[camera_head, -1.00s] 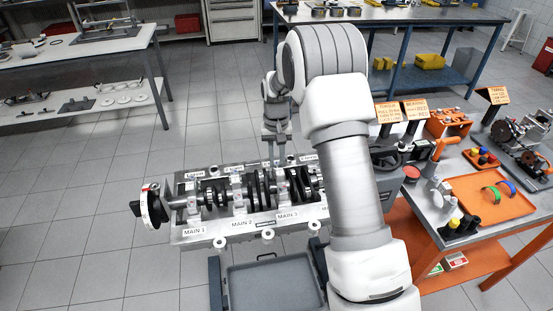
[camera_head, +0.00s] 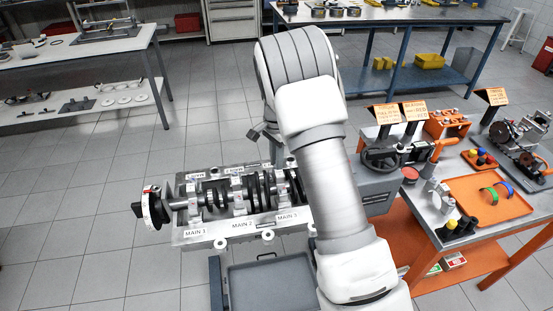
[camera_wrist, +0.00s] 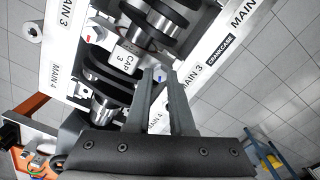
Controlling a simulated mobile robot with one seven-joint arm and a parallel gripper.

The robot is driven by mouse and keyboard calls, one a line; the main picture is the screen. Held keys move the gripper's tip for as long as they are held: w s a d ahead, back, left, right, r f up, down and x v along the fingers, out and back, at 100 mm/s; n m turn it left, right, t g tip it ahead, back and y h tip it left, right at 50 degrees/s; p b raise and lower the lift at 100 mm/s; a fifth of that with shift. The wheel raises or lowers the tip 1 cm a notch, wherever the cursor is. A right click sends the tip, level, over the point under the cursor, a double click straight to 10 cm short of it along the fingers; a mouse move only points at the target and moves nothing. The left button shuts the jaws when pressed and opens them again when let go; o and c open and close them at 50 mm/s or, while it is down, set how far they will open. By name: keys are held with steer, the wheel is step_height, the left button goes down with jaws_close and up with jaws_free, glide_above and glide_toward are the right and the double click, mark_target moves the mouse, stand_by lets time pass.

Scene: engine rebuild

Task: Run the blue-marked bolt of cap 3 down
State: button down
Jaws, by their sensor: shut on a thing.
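Cap 3 (camera_wrist: 126,62), a grey bearing cap with a "CAP 3" label, sits across the crankshaft (camera_wrist: 107,105) in the wrist view. Its blue-marked bolt (camera_wrist: 158,77) stands at the cap's right end, near a "MAIN 3" label. My gripper (camera_wrist: 158,75) has its two dark fingers on either side of this bolt, shut on it. The fingers partly cover the bolt, so its seating depth is unclear. Another bolt (camera_wrist: 91,34) with a small red mark is at the cap's other end. In the head view, my arm hides the fingertips and most of cap 3.
The engine block (camera_head: 205,236) lies below my arm, with a grey tray (camera_head: 270,283) in front. The orange-framed bench (camera_head: 415,212) at right holds a vise, an orange tray (camera_head: 490,198) and signs. Open floor lies left of the block.

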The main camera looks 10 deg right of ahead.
steer(key=m, duration=0.3)
steer(key=m+p, duration=0.1)
steer(key=m, duration=0.1)
steer(key=shift+w+r, duration=0.25)
steer(key=shift+r, duration=0.05)
steer(key=shift+a, duration=0.1)
stand_by(0.3)
steer(key=c, duration=1.1)
jaws_free()
steer(key=shift+o, duration=0.2)
steer(key=shift+s+f, duration=0.1)
step_height(320, 180, up, 17)
steer(key=shift+r+p, duration=0.2)
steer(key=shift+p, duration=0.2)
